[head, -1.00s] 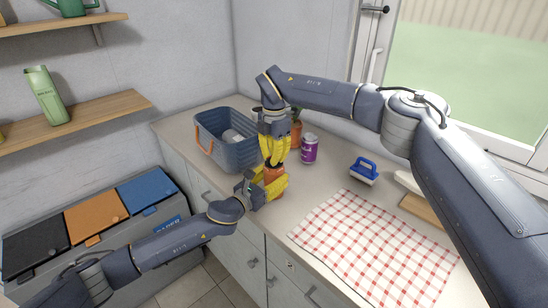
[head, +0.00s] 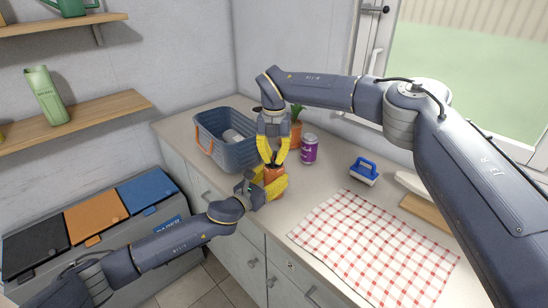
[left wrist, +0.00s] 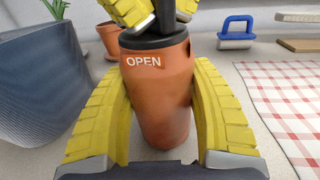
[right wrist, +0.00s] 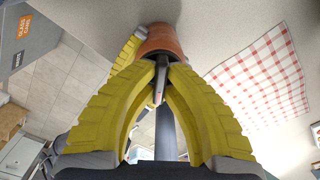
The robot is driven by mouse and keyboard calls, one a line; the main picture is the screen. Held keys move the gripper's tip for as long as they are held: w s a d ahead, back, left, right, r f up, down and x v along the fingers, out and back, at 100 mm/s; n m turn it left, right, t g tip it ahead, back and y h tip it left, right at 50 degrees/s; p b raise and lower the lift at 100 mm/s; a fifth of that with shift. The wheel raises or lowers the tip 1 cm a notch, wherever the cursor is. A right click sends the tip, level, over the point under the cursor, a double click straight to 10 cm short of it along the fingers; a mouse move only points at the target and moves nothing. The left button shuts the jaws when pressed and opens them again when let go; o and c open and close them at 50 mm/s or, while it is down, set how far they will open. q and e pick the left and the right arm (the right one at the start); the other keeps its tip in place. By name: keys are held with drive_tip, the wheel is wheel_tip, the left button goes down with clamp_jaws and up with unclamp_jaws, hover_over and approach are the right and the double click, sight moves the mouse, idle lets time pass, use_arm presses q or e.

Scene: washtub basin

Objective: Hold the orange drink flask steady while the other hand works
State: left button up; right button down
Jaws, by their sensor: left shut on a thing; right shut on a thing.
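The orange drink flask (left wrist: 160,95) stands upright on the counter, with a dark lid (left wrist: 155,40) and the word OPEN below it. It shows between the grippers in the head view (head: 272,172). My left gripper (head: 268,186) is shut around the flask's body, with one yellow finger on each side in the left wrist view (left wrist: 163,110). My right gripper (head: 272,163) points down from above and is shut on the dark part at the flask's top. In the right wrist view a dark piece with a pinkish tip (right wrist: 158,98) shows between its fingers.
A blue-grey basin (head: 232,152) stands left of the flask, close to it. A purple can (head: 309,149) and a potted plant (head: 296,132) stand behind. The counter's front edge is near.

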sight(274, 155)
drive_tip(key=n, duration=0.4)
drive_tip(key=shift+n, duration=0.3)
drive_tip(key=n, duration=0.4)
drive_tip(key=shift+n, duration=0.6)
drive_tip(key=c, duration=1.5)
unclamp_jaws()
drive_tip(key=shift+o, duration=0.2)
wheel_tip(274, 155, up, 12)
